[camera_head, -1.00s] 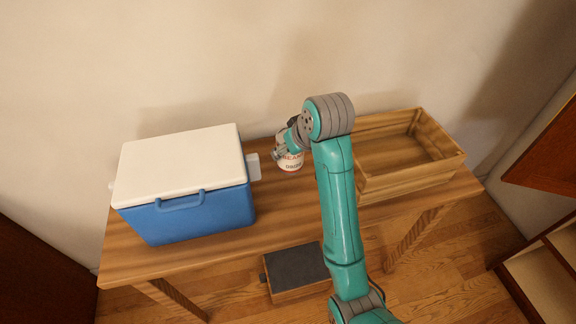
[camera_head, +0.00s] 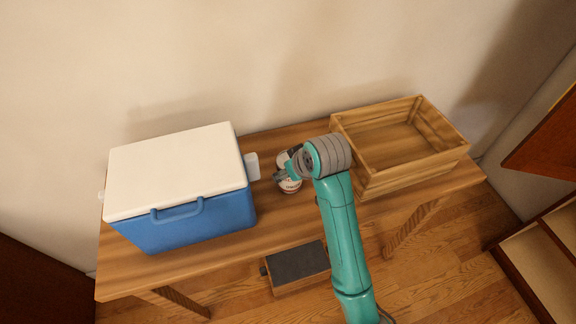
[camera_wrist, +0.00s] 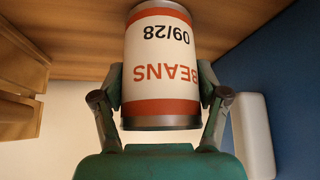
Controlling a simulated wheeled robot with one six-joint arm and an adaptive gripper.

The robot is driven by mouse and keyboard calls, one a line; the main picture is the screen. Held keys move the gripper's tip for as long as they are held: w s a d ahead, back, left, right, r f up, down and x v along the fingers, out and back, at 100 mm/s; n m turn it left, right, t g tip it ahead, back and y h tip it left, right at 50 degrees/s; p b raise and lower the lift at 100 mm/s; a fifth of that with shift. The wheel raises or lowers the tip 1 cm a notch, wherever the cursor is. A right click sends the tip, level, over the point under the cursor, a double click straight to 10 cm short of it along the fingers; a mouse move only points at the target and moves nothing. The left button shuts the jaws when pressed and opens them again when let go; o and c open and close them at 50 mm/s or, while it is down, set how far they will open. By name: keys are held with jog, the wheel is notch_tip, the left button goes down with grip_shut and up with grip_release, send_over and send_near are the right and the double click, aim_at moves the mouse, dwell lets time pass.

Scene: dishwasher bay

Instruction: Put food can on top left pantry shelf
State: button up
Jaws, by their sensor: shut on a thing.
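The food can (camera_head: 290,187) is white with red bands, and the wrist view shows its BEANS label upside down (camera_wrist: 162,45). It is over the wooden table, between the cooler and the wooden crate. My gripper (camera_head: 283,170) is shut on the can; both fingers press its sides in the wrist view (camera_wrist: 160,95). The gripper hides part of the can in the head view. I cannot tell whether the can touches the table. A wooden cabinet with pale shelves (camera_head: 545,262), perhaps the pantry, is cut off at the right edge.
A blue cooler with a white lid (camera_head: 175,175) stands left of the can. An open, empty-looking wooden crate (camera_head: 412,172) stands to the right. A dark-topped box (camera_head: 297,268) is on the floor by the table (camera_head: 240,240). A wooden door (camera_head: 545,145) juts in at right.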

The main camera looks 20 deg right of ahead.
jog(key=shift+f, duration=0.1)
jog(key=o, duration=1.6)
